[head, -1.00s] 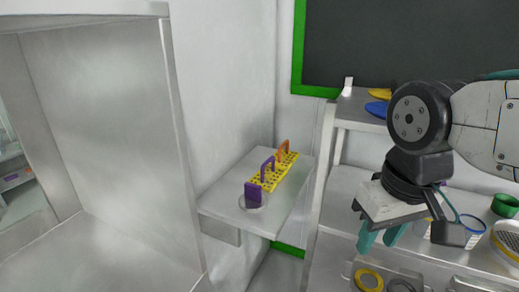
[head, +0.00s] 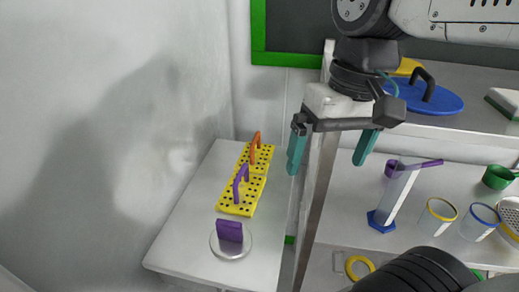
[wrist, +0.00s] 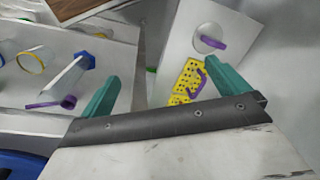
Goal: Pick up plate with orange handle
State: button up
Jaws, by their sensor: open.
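The yellow perforated plate with the orange handle (head: 255,147) lies at the far end of a grey wall shelf (head: 190,222) in the head view. Directly in front of it lies a similar yellow plate with a purple handle (head: 240,186). My gripper (head: 331,152) is open and empty, its teal fingers pointing down. In the picture it is to the right of the orange handle and apart from it. The wrist view shows the purple-handled plate (wrist: 186,84) beyond the gripper (wrist: 160,70); the orange handle cannot be seen there.
A clear round disc with a purple block (head: 230,236) lies at the shelf's near end. A pale upright post (head: 318,200) stands just right of the shelf. Further right, racks hold a blue lid (head: 430,98), a cylinder with a blue base (head: 385,220) and several cups.

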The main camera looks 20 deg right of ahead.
jog(key=w+a+r+g+y, duration=0.1)
jog(key=w+a+r+y, duration=0.1)
jog(key=a+r, duration=0.3)
jog(key=m+h, duration=0.3)
jog(key=m, duration=0.3)
send_near(255, 138)
jog(key=shift+t, duration=0.4)
jog(key=f, duration=0.6)
jog(key=shift+s+a+f, duration=0.15)
jog(key=shift+s, duration=0.15)
notch_tip(255, 138, down, 7)
jog(key=shift+f, duration=0.75)
jog(key=shift+w, duration=0.1)
jog(key=c, duration=1.1)
